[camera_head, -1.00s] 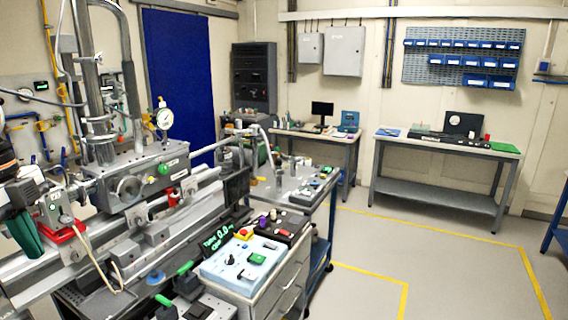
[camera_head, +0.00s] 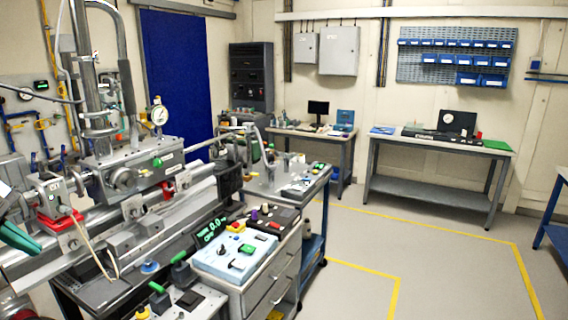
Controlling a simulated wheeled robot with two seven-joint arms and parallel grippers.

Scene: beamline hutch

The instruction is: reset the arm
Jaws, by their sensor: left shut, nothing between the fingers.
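My left gripper (camera_head: 18,238) shows at the far left edge of the head view, with a green part pointing down and right. It is shut and empty, and much of it and its arm is cut off by the frame. It is in front of the left end of the grey beamline bench (camera_head: 150,235), near a red-based clamp (camera_head: 58,218) with a pale cable. I cannot tell how far apart they are. My right gripper is not in view.
A light blue control box (camera_head: 238,255) and a panel with green-topped levers (camera_head: 180,272) stand in front of the bench. A grey trolley (camera_head: 285,185) stands beyond. Workbenches (camera_head: 435,190) line the back wall. The floor (camera_head: 400,235) at right is clear, with yellow lines.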

